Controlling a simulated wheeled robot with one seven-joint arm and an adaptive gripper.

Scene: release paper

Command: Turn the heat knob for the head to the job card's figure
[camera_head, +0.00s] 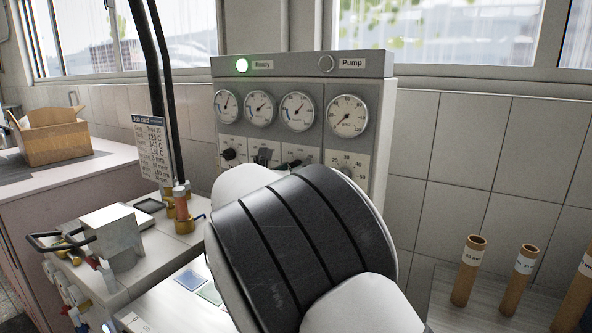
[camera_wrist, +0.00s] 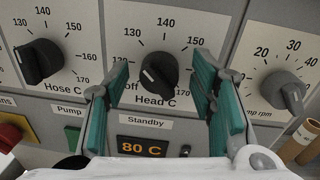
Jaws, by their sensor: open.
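The dark head heat knob (camera_wrist: 158,73), labelled Head C, sits on the grey panel in the wrist view. Its dial shows 130, 140 and 150, with "off" at lower left. Its white mark is on the knob's left side; I cannot tell the exact figure it points to. My gripper (camera_wrist: 162,64) is open, with one teal finger left of the knob and one right. A gap shows on each side, and I see no contact. The job card (camera_head: 151,146) stands left of the panel in the head view; its figures are too small to read surely.
The Hose C knob (camera_wrist: 39,61) is to the left and the pump rpm knob (camera_wrist: 286,91) to the right. An orange display (camera_wrist: 142,147) below reads 80 C, under a Standby label. A green lamp (camera_head: 242,65) is lit. Cardboard tubes (camera_head: 468,270) stand at right.

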